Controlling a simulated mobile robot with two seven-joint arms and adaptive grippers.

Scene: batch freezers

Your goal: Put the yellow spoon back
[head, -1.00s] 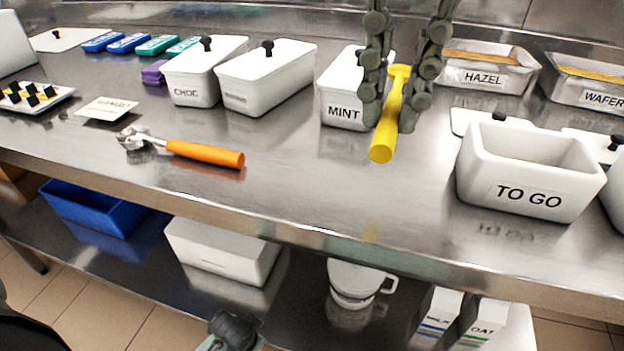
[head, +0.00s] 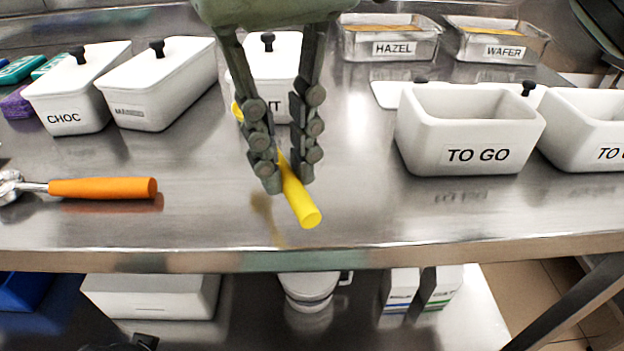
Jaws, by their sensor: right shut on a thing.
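The yellow spoon (head: 299,200) is held in my right gripper (head: 287,186), which comes down from the top of the head view. The gripper is shut on the spoon's handle. The handle's thick end points toward the front edge of the counter, and the far end shows partly at the left of the fingers. Part of the spoon is hidden behind the fingers. A shadow below the handle suggests it is above the steel counter (head: 360,215). The white lidded MINT tub (head: 277,50) stands behind the gripper, its label partly covered. My left gripper is not identifiable in view.
An orange-handled scoop (head: 103,188) lies at left. A lidded CHOC tub (head: 62,118) and another lidded tub (head: 165,105) stand behind it. Open TO GO tubs (head: 470,165) stand at right. HAZEL (head: 395,62) and WAFER (head: 500,62) trays are at the back. Counter front and centre is mostly clear.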

